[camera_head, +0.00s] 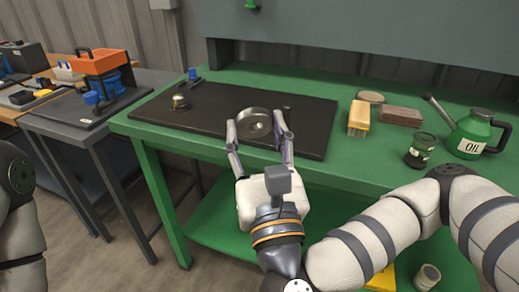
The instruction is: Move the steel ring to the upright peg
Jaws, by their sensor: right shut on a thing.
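The steel ring (254,123) is a thick grey ring with a hole in its middle. My right gripper (258,128) has its two fingers on either side of the ring and is shut on it, over the front part of the black mat (215,104). A short dark upright post (287,108), which may be the upright peg, shows just behind the right-hand finger; its lower part is hidden. My left gripper is out of view; only part of that arm shows at the left edge.
The mat lies on a green workbench (350,178). A blue-topped item (193,74) is at the mat's back left.

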